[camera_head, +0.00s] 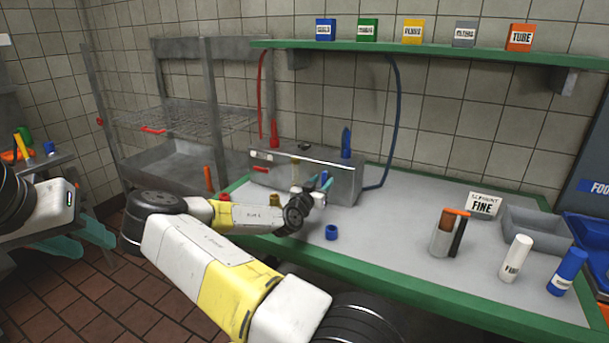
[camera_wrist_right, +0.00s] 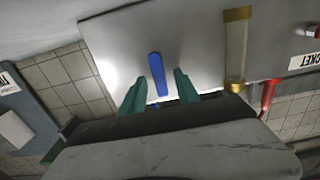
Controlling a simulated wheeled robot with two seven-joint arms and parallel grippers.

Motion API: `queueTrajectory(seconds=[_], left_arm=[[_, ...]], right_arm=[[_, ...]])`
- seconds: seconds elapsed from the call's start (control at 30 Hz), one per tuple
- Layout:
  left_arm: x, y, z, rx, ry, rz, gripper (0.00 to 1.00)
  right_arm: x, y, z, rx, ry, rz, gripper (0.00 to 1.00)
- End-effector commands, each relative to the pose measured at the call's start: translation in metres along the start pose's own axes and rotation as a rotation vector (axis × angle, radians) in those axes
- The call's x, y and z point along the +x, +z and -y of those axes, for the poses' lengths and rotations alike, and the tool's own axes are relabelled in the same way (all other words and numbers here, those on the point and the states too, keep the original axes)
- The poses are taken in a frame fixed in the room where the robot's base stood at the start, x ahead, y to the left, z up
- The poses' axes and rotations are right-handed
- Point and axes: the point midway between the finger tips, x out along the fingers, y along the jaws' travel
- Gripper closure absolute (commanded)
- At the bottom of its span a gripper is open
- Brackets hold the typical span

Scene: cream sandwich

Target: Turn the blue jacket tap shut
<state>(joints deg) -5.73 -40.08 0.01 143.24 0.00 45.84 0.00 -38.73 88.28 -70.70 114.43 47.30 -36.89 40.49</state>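The blue tap handle (camera_wrist_right: 158,74) is a short blue bar on the front of the grey metal jacket box (camera_head: 345,186). In the right wrist view it stands nearly upright, slightly tilted, between the two teal fingers of my right gripper (camera_wrist_right: 158,92). Gaps show on both sides, so the gripper is open around it without visible contact. My left gripper (camera_head: 82,238) is open and empty at the far left, away from the box.
A brass fitting (camera_wrist_right: 236,45) and a red part (camera_wrist_right: 268,95) lie right of the fingers. A blue hose (camera_head: 394,115) runs behind.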

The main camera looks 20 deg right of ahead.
Motion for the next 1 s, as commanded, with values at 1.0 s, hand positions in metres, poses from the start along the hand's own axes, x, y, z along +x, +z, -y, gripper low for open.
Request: queueTrajectory(seconds=[1.0], left_arm=[[-0.0001,0.0000,0.0000,0.000,0.000,0.000,0.64]], right_arm=[[-0.0013,-0.0003,-0.0013,-0.062,0.000,0.000,1.00]])
